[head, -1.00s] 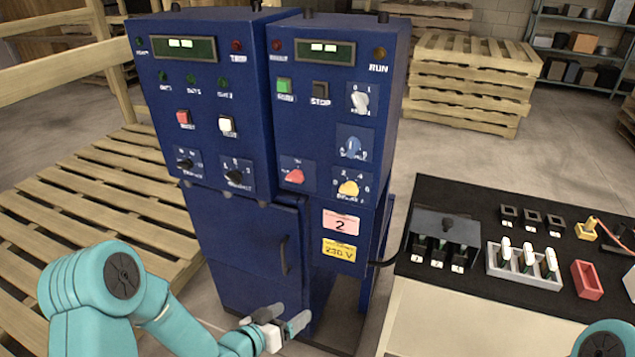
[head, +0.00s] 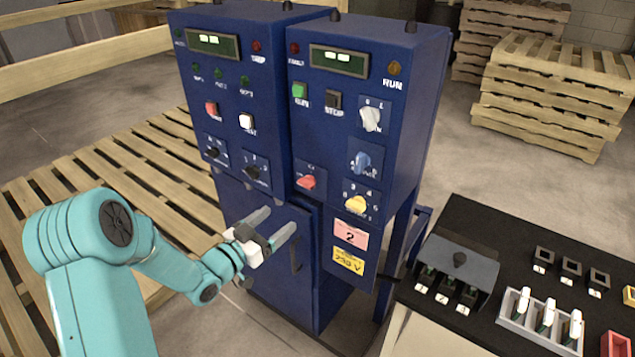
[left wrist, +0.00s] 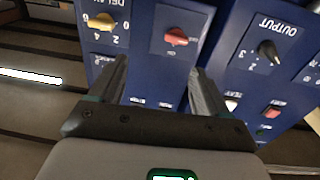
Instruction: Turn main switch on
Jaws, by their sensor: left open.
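The blue right-hand control cabinet (head: 345,140) carries several turn knobs. A white knob (head: 370,119) with 0 and 1 above it sits at its upper right; its lower label is not fully readable. Below it are a blue knob (head: 361,161) and a yellow knob (head: 355,203). A red knob (head: 307,181) sits at lower left; it also shows in the left wrist view (left wrist: 178,37), beyond the fingertips. My left gripper (head: 277,223) is open and empty, in front of the cabinets and below the red knob. My right gripper is out of view.
A second blue cabinet (head: 235,110) with black knobs stands directly left. A black-topped bench (head: 480,235) with a grey switch block (head: 456,262) and a white tray (head: 505,322) is at right. Wooden pallets (head: 555,85) lie behind.

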